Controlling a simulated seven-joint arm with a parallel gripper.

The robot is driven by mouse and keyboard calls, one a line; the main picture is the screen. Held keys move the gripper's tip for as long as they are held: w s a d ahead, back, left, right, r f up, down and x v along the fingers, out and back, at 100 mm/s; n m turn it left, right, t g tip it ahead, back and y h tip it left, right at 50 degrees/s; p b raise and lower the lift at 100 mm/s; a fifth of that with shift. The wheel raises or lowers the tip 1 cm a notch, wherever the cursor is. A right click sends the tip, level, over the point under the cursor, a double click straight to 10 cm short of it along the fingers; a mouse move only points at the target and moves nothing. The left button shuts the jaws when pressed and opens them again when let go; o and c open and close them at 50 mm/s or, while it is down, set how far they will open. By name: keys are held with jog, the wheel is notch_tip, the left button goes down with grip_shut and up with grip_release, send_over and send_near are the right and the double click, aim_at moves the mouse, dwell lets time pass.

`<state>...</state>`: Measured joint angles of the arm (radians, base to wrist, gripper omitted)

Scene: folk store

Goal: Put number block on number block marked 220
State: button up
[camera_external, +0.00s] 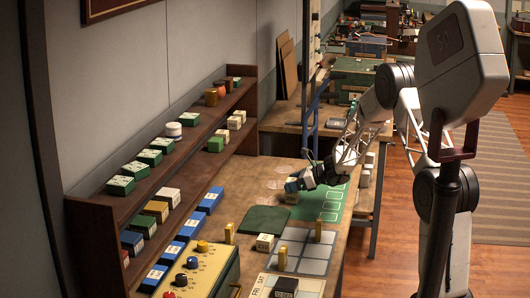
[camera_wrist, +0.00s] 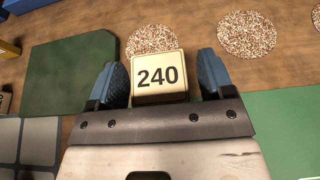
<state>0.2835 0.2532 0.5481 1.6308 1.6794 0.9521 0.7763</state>
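A cream block marked 240 (camera_wrist: 158,78) sits between the fingers of my gripper (camera_wrist: 162,78) in the wrist view. The fingers are apart, one on each side of the block, with a gap visible at the right finger; the left finger is very close to it. In the external view my gripper (camera_external: 292,186) is low over the workbench, with a pale block (camera_external: 291,198) under its blue fingertips. Another pale block (camera_external: 265,242) stands nearer the camera beside the green mat; its number cannot be read. I cannot make out a block marked 220.
A dark green mat (camera_external: 266,219) and a grey-tiled board (camera_external: 310,262) lie on the bench. Yellow upright pieces (camera_external: 229,233) stand near the board. A green outlined board (camera_external: 325,204) lies to the right. Speckled discs (camera_wrist: 247,34) lie beyond the gripper. A shelf (camera_external: 118,208) stands left.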

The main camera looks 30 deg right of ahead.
jog(key=shift+r, duration=0.15)
jog(key=shift+s+d+r, duration=0.2)
jog(key=shift+s+d, duration=0.15)
jog(key=v, duration=1.1)
jog(key=shift+a, duration=0.1)
dwell(0.4)
